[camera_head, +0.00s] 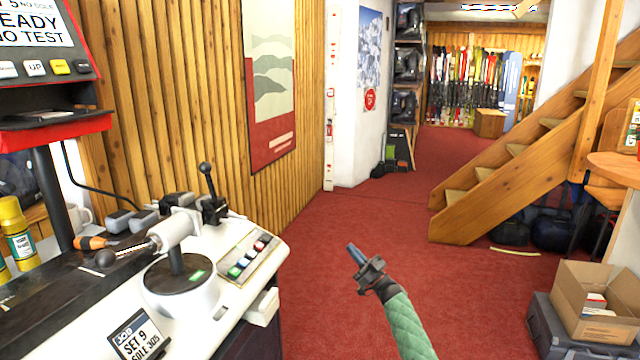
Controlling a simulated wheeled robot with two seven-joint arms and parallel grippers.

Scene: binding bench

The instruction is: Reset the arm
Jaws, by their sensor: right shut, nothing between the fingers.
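My right gripper (357,256) is shut and empty. It is held over the red carpet, right of the bench, with my green-sleeved arm coming up from the bottom edge. It touches nothing that I can see. The white binding bench (225,300) stands at the left. On it is a round device (180,285) with a grey cylinder and a ball-ended lever (128,250). A black-knobbed lever (207,185) stands upright behind it. My left gripper is not in view.
A button panel (248,255) and a "SET 9" job card (138,338) are on the bench. A display (45,45) overhangs it. An open cardboard box (597,290) stands at the right. Wooden stairs (510,180) rise behind. Red carpet (400,220) is clear around my right gripper.

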